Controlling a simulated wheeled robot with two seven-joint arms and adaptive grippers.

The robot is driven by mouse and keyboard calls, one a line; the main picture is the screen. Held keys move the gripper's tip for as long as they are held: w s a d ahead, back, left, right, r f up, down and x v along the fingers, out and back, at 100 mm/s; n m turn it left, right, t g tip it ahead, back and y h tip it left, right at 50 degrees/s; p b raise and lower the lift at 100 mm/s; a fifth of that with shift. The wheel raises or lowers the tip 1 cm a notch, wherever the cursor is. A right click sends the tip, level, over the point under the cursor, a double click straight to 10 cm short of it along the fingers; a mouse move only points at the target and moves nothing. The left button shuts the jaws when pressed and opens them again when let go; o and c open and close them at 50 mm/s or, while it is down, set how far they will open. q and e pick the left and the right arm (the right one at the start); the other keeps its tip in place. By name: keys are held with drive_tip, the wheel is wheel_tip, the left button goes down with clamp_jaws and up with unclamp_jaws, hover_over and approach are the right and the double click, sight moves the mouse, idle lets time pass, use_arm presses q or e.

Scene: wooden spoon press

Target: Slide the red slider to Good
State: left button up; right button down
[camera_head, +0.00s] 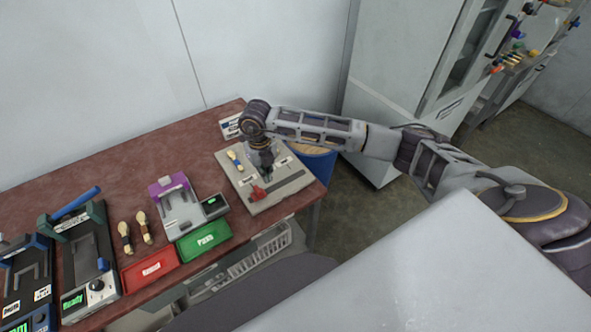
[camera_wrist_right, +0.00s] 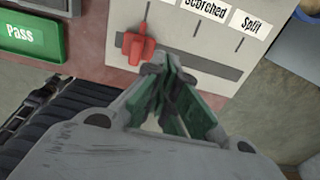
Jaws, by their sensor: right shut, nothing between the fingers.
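The red slider (camera_head: 257,193) sits on the pale panel (camera_head: 292,187) at the right end of the table. In the wrist view the red slider (camera_wrist_right: 138,46) is near the left end of a dark horizontal slot (camera_wrist_right: 205,64), by the leftmost visible mark line. The labels "Scorched" (camera_wrist_right: 205,12) and "Split" (camera_wrist_right: 247,24) are further right. No "Good" label is readable. My right gripper (camera_head: 266,174) points down over the panel. In the wrist view its closed, empty fingertips (camera_wrist_right: 172,72) are right of the slider, with a small gap in the picture. My left gripper is out of view.
A green "Pass" tray (camera_head: 205,242) and a red tray (camera_head: 150,269) lie left of the panel. A purple-topped device (camera_head: 170,185), wooden spoons (camera_head: 144,227) and black presses (camera_head: 88,250) stand further left. A blue bin (camera_head: 318,166) is beyond the table's right edge.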

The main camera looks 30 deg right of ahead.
drive_tip(key=shift+r+p, duration=0.55)
drive_tip(key=shift+r, duration=0.65)
